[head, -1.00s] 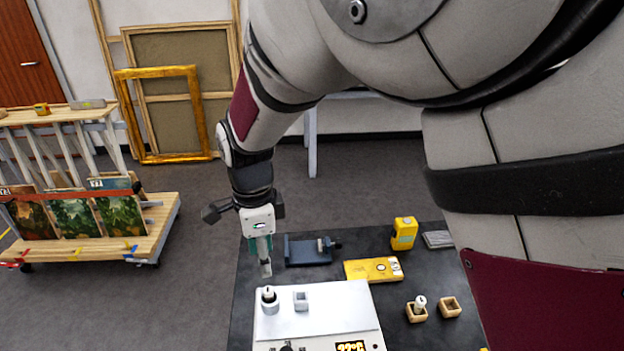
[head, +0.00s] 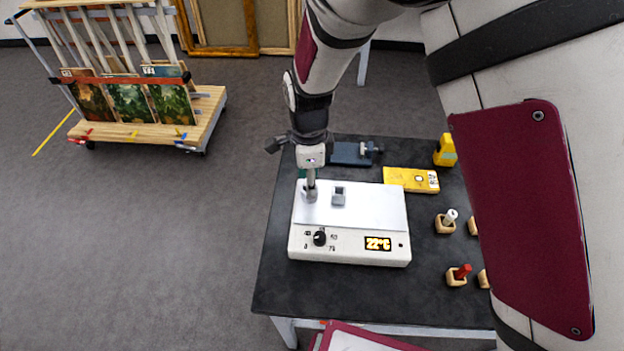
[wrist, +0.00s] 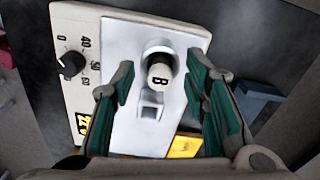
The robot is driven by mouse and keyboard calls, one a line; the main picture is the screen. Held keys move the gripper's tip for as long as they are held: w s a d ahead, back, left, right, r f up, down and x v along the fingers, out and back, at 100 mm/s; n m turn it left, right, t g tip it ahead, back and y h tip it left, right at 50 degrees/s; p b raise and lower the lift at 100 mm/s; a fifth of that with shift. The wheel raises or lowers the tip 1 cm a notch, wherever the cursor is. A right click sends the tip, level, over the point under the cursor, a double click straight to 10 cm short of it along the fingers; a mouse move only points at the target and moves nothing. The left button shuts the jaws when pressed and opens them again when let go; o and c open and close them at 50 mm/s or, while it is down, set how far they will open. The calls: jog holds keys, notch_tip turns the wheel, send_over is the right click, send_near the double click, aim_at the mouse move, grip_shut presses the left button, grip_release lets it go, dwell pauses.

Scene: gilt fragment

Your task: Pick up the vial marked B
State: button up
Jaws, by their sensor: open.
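The vial marked B (wrist: 159,77) has a white cap with a black B and sits upright in a round grey holder (wrist: 157,52) on the white hot plate. In the wrist view it lies between and a little beyond the teal-padded fingers of my gripper (wrist: 160,105), which are open and apart from it. In the head view my gripper (head: 311,184) points down over the left holder on the plate and hides the vial there.
The white heater (head: 350,250) has a knob and a 22°C display. A square holder (head: 339,197) stands close right of the vial. A blue vise-like tool (head: 352,153), yellow box (head: 411,179), yellow device (head: 445,151) and wooden blocks with a white-topped (head: 450,216) and a red-topped piece (head: 462,271) share the black table.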

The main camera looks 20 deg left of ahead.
grip_shut()
jog(key=shift+r, duration=0.1)
